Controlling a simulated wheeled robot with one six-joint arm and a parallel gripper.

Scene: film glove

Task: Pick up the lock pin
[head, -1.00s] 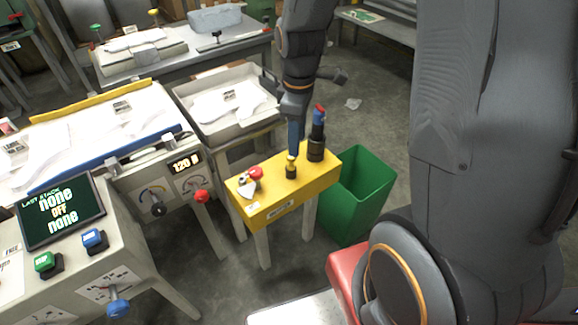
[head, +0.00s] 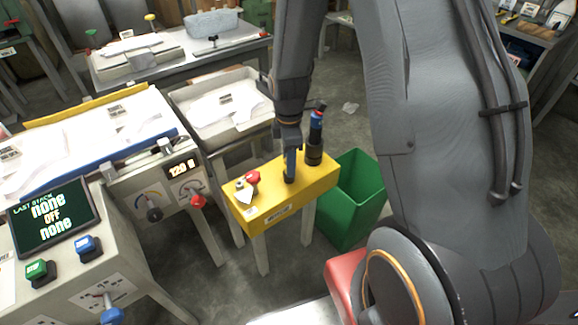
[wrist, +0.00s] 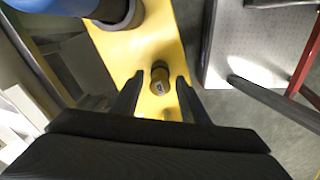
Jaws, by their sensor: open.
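The small round brass-and-dark piece with a pale label that I take to be the lock pin (wrist: 160,84) stands on the yellow stand (wrist: 135,45). In the wrist view it lies between the two fingers of my gripper (wrist: 159,79), with a gap on each side. The fingers are open and hold nothing. In the head view my gripper (head: 290,172) is over the yellow stand (head: 270,205), and its fingers mostly hide the pin.
A dark cylinder with a blue and red top (head: 315,140) stands close to the right of my gripper. A red knob and pale pieces (head: 246,187) lie on the stand's left end. A green bin (head: 350,210) is beside the stand.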

